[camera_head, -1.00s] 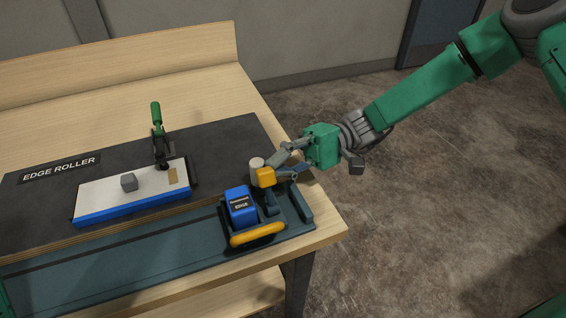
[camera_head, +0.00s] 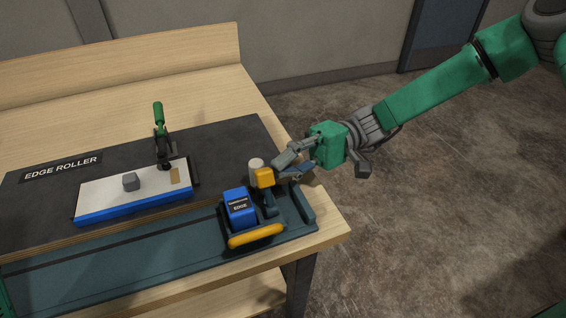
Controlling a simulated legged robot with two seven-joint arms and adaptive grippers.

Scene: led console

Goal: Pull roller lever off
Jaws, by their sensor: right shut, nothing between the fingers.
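The blue edge roller unit (camera_head: 239,207), marked EDGE, sits on the teal rail at the bench's right end. It has a yellow handle (camera_head: 256,236) along its front. Behind it stands an upright lever with an orange-yellow head (camera_head: 265,178), beside a pale roller (camera_head: 256,166). My right gripper (camera_head: 281,169) is shut with nothing in it. Its fingertips are just right of the orange-yellow head, and I cannot tell if they touch it. My left gripper is not in view.
Open floor (camera_head: 430,210) lies to the right of the bench.

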